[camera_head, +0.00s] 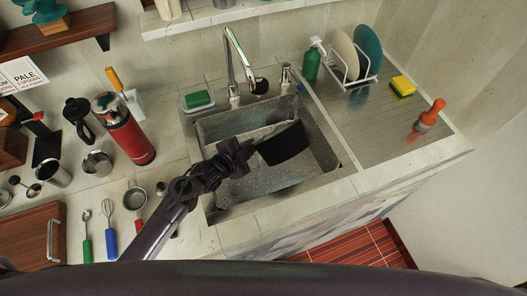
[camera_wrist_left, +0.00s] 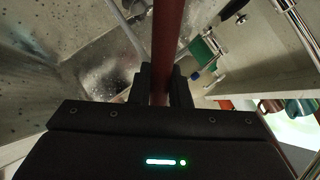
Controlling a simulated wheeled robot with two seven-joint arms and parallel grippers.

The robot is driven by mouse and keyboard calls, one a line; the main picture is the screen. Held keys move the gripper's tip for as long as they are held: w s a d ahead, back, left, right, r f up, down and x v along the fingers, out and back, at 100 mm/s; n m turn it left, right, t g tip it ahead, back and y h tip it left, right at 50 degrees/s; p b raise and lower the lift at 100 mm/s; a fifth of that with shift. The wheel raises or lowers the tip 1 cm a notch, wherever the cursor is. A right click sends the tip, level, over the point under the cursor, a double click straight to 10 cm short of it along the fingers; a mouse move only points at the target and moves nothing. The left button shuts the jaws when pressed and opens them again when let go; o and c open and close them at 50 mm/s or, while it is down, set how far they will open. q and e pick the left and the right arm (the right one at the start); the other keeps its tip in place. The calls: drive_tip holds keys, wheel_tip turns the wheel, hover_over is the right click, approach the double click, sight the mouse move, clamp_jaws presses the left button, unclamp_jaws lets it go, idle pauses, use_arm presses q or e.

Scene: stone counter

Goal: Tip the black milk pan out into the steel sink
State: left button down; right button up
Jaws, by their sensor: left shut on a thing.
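The black milk pan (camera_head: 283,144) is tilted on its side over the steel sink (camera_head: 327,152), its dark outer side facing the head camera. Its inside is hidden. My left gripper (camera_head: 243,151) is shut on the pan's handle, which is dark red and runs between the fingers in the left wrist view (camera_wrist_left: 166,60). The gripper is over the left part of the sink. Light specks lie on the sink floor below the pan. My right gripper is not in view.
The faucet (camera_head: 240,65) stands behind the pan. A green soap bottle (camera_head: 311,63), a dish rack (camera_head: 352,70), a yellow sponge (camera_head: 402,86) and an orange-handled brush (camera_head: 430,116) are right of the sink. A red flask (camera_head: 124,130) and several utensils stand or lie left.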

use_arm(q)
drive_tip(key=shift+s+d+n+g+h+p, duration=0.25)
drive_tip(key=shift+n+g+h+p, duration=0.25)
drive_tip(key=shift+n+g+p, duration=0.3)
idle(1.8)
drive_tip(key=shift+w+a+n+g, duration=0.25)
drive_tip(key=shift+n+g, duration=0.15)
drive_tip(key=shift+n, duration=0.1)
idle(0.8)
drive_tip(key=shift+s+h+p, duration=0.1)
drive_tip(key=shift+h+p, duration=0.3)
drive_tip(key=shift+d+f, duration=0.1)
